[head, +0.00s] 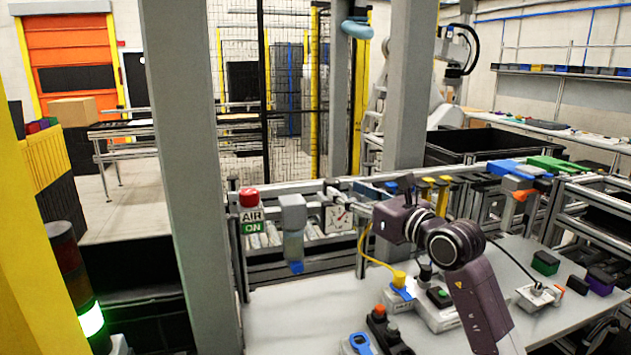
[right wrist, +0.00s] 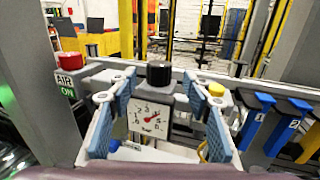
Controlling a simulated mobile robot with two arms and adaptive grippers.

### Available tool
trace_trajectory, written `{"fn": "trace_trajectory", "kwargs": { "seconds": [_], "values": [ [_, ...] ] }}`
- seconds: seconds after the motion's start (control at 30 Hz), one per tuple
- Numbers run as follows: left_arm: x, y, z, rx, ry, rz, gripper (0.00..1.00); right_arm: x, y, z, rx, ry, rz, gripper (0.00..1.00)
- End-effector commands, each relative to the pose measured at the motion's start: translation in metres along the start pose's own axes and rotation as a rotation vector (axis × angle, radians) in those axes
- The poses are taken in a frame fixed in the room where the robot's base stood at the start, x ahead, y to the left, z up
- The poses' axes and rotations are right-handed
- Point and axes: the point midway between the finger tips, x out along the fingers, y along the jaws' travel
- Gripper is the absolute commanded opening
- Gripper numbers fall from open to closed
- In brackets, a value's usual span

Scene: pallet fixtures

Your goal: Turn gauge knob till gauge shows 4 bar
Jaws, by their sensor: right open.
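The gauge (right wrist: 149,118) has a square white face with dark marks and a red pointer; its reading is too small to tell. The black gauge knob (right wrist: 159,73) sits above the face. My right gripper (right wrist: 160,80) is open, with one blue-padded finger on each side of the knob in the right wrist view. A gap shows on both sides, and I cannot tell how deep the knob sits between them. In the head view its fingers are mostly hidden. My left gripper is not in view.
A red button with an "AIR ON" sign (head: 252,220) stands left of the gauge, with a grey filter unit with a blue bowl (head: 293,238) between them. Blue numbered tags (right wrist: 256,120) hang to the right. A yellow cable (head: 372,258) runs below my right wrist.

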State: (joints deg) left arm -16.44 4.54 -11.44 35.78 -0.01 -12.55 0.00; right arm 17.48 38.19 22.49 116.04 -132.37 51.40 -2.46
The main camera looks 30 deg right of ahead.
Motion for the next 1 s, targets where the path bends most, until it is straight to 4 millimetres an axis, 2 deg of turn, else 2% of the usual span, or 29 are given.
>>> {"fn": "trace_trajectory", "kwargs": {
  "seconds": [0.13, 0.33, 0.5, 0.83, 0.87, 1.0],
  "values": [
    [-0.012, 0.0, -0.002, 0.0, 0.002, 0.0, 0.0, 0.021, 0.0, 0.004, 0.003, 0.0, 0.001, 0.45],
    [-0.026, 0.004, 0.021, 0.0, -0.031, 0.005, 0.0, 0.053, 0.001, 0.004, 0.001, 0.0, 0.002, 0.45],
    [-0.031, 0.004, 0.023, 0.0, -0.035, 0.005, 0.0, 0.07, 0.001, 0.002, 0.0, 0.0, 0.002, 0.45],
    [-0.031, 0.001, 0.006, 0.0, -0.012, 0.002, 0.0, 0.074, 0.001, 0.0, -0.002, 0.001, 0.003, 0.45],
    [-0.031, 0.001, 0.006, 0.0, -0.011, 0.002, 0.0, 0.074, 0.001, 0.0, -0.002, 0.001, 0.003, 0.44],
    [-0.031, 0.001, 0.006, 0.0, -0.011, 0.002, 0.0, 0.074, 0.001, 0.0, -0.002, 0.001, 0.003, 0.29]
  ]
}}
